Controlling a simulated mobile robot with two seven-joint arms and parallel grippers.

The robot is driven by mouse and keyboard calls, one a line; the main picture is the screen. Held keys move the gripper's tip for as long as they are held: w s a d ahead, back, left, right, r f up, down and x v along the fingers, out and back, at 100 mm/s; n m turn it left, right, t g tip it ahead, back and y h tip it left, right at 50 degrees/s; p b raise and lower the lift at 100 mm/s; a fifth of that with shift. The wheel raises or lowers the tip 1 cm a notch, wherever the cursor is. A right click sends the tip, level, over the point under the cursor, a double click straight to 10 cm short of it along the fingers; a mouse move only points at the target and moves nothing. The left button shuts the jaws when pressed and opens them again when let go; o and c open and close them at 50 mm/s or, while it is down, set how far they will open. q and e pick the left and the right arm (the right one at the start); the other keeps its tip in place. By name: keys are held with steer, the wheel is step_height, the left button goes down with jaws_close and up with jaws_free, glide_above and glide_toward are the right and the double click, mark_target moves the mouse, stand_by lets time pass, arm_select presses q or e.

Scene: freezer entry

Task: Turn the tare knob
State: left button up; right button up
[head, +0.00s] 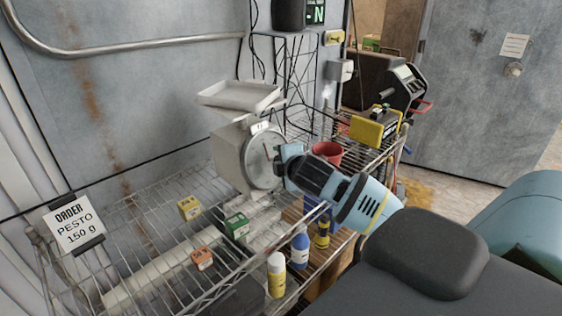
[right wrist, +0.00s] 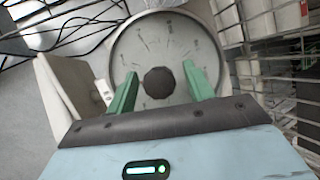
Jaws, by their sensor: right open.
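A pale scale (head: 234,155) with a tray (head: 240,96) on top stands on the wire shelf. Its round dial also shows in the right wrist view (right wrist: 166,38). A dark knob (right wrist: 159,82) sits at the dial's middle. My right gripper (right wrist: 160,88) is open, with its green fingers on either side of the knob in that view. I cannot tell whether they touch it. In the head view my right gripper (head: 282,165) is in front of the dial and hides part of it. My left gripper is not in view.
The wire shelf (head: 150,215) holds small yellow, green and orange boxes left of and in front of the scale. A red cup (head: 327,152) and a yellow device (head: 374,128) stand to the right. An order card (head: 76,222) hangs at left.

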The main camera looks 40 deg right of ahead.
steer(key=shift+s+a+r, duration=0.15)
steer(key=shift+s+r, duration=0.05)
steer(key=shift+s, duration=0.3)
steer(key=v, duration=0.6)
steer(key=shift+s+r, duration=0.25)
steer(key=shift+s, duration=0.05)
steer(key=shift+a, duration=0.15)
